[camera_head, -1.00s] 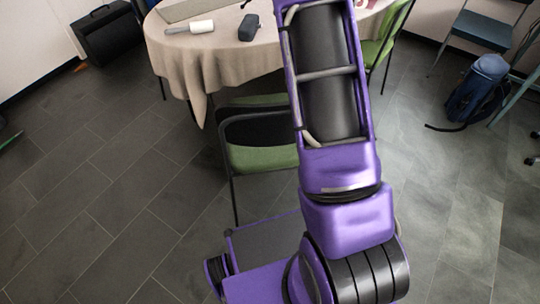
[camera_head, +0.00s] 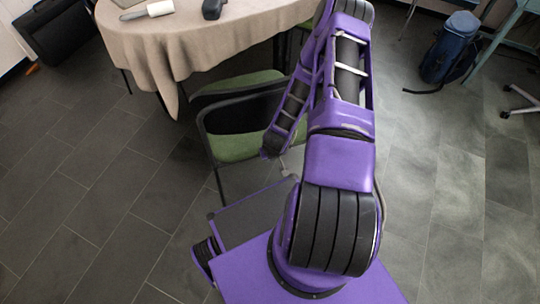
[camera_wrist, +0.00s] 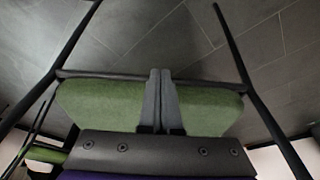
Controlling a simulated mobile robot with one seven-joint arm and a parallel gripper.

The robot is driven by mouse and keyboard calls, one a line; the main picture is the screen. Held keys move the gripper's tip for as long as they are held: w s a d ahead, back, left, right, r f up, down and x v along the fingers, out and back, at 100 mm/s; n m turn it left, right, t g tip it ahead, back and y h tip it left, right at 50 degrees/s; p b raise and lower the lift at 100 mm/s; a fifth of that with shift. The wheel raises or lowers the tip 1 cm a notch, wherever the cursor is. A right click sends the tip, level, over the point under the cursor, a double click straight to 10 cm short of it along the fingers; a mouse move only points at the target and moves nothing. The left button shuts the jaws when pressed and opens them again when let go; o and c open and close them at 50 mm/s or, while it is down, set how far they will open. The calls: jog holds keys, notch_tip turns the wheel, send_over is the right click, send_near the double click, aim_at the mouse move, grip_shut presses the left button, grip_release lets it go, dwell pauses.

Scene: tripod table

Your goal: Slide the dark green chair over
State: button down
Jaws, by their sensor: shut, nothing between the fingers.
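The dark green chair (camera_head: 236,147) has a black frame and stands at the near edge of the cloth-covered table. Two green parts show, one above and one below its black upper rail. My arm covers its right side in the head view. In the wrist view the chair's green panel (camera_wrist: 100,103) lies behind my gripper (camera_wrist: 160,74). The two grey fingers are together, empty, their tips overlapping the black bar along the panel's edge. I cannot tell whether they touch the chair. In the head view I cannot make out the fingers.
The table (camera_head: 200,45) with a beige cloth stands at the top, with a white roller-like item (camera_head: 160,8) and a dark item (camera_head: 212,9) on it. A black case (camera_head: 58,32) is upper left. The tiled floor at left is clear.

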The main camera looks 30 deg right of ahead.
jog(key=w+f, duration=0.3)
jog(key=w, duration=0.2)
jog(key=shift+d+f+b, duration=0.4)
jog(key=shift+b, duration=0.05)
jog(key=shift+w, duration=0.15)
